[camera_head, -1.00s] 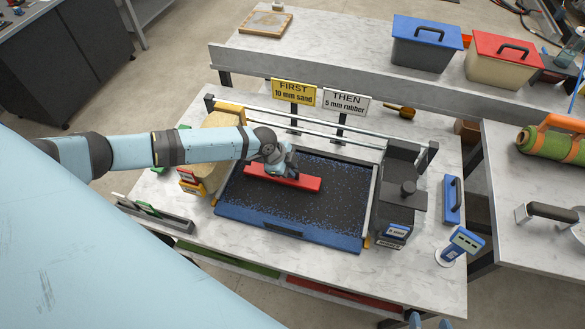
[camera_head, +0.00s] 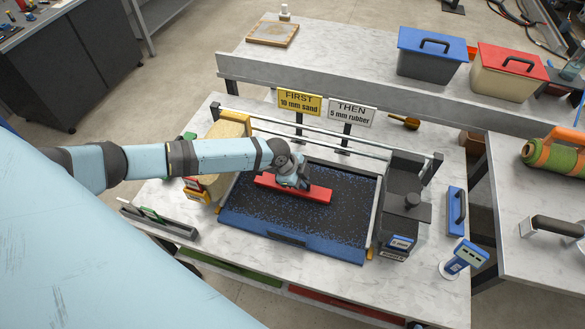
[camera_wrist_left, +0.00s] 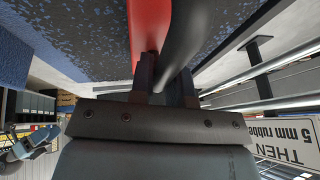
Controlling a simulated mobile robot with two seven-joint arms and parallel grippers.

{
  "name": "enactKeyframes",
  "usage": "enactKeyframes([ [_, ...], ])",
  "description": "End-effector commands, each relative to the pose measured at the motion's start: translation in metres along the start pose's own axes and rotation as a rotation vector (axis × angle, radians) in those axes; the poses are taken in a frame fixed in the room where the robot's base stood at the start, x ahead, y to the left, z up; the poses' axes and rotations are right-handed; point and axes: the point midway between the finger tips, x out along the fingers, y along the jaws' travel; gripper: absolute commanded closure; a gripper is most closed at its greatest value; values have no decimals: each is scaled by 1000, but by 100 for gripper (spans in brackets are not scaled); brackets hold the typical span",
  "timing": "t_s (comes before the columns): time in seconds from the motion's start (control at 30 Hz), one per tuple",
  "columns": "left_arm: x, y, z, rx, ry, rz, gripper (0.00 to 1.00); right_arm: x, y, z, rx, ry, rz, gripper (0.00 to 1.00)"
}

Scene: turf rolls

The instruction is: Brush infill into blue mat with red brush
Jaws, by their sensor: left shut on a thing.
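The blue mat (camera_head: 262,235) lies in a tray-like frame on the near table, its surface covered with dark infill and blue flecks showing through. The red brush (camera_head: 318,194) lies across the far part of the mat, its long head running left to right. My left gripper (camera_head: 292,184) is shut on the brush's dark handle, above the brush head. In the left wrist view the red brush head (camera_wrist_left: 148,30) and dark handle (camera_wrist_left: 184,35) run away from the fingers, beside the speckled mat (camera_wrist_left: 85,40). Bristle contact is hidden. My right gripper is not in view.
Rails and signs reading FIRST 10 mm sand (camera_head: 300,103) and THEN 5 mm rubber (camera_head: 352,115) stand behind the mat.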

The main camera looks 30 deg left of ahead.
Motion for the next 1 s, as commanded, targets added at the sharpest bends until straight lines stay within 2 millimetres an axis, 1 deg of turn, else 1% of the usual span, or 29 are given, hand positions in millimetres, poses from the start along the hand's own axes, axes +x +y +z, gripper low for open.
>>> enactKeyframes([
  [0.1, 5, 0, -13, 0, 2, 0, 100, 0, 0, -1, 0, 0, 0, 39],
  [1.0, 40, 0, -95, 0, 2, 0, 100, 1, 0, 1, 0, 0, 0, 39],
])
